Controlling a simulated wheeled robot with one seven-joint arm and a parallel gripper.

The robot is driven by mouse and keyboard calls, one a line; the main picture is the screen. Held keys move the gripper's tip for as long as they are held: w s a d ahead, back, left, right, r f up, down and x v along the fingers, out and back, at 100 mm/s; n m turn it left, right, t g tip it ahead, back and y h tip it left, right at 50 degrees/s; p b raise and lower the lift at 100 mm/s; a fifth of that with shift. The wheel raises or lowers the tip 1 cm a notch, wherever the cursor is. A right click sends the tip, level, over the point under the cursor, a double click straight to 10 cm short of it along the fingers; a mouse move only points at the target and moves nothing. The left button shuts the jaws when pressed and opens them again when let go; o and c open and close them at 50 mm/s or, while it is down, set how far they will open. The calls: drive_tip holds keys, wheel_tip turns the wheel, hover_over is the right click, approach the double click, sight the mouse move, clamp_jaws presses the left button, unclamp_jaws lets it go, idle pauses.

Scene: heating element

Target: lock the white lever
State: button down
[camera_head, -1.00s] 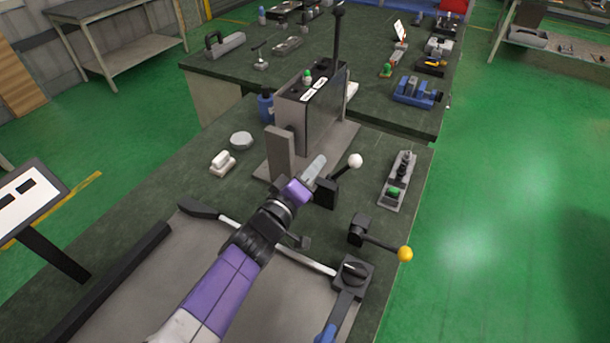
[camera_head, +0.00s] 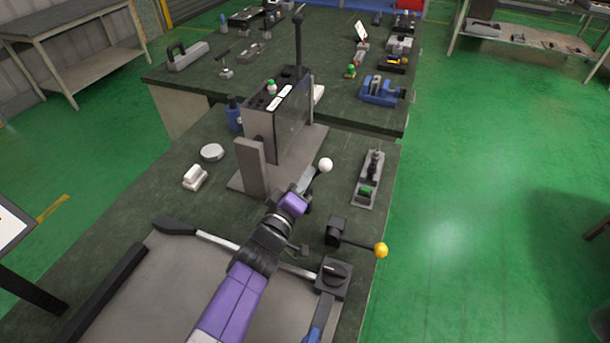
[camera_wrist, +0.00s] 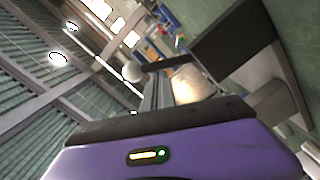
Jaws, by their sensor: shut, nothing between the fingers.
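The white lever shows in the head view as a white ball knob (camera_head: 326,165) on a short dark arm. Its base is mostly hidden behind my gripper. My gripper (camera_head: 309,178) is shut and empty, with its fingertips close to the white knob on its lower left. In the wrist view the white knob (camera_wrist: 133,72) is just beyond the fingers (camera_wrist: 158,90), with its dark arm (camera_wrist: 168,63) running to the right. I cannot tell whether the fingers touch the lever.
A grey upright fixture (camera_head: 280,125) stands left of and behind the lever. A yellow-knobbed lever (camera_head: 381,250) is at the front right, and a grey block with a green button (camera_head: 369,180) lies to the right. A rotary switch (camera_head: 333,278) sits nearer the front.

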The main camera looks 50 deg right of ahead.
drive_tip(key=shift+s, duration=0.15)
drive_tip(key=m, duration=0.1)
drive_tip(key=s+m, duration=0.1)
drive_tip(key=shift+s+d+f+m+p, duration=0.2)
drive_tip(key=shift+d+m+p, duration=0.1)
drive_tip(key=shift+m+p, duration=0.1)
drive_tip(key=shift+s+d+f+m+y, duration=0.1)
drive_tip(key=shift+s+d+f+m, duration=0.1)
drive_tip(key=shift+s+f+m, duration=0.65)
drive_tip(key=shift+s+d+f+m+y, duration=0.15)
drive_tip(key=shift+f+m, duration=0.3)
drive_tip(key=shift+m, duration=0.75)
drive_tip(key=shift+s+d+f+m+y, duration=0.1)
drive_tip(key=shift+s+d+f+m, duration=0.1)
drive_tip(key=shift+s+f+m, duration=0.65)
drive_tip(key=shift+w+r, duration=0.1)
drive_tip(key=shift+w, duration=0.15)
drive_tip(key=shift+r, duration=0.15)
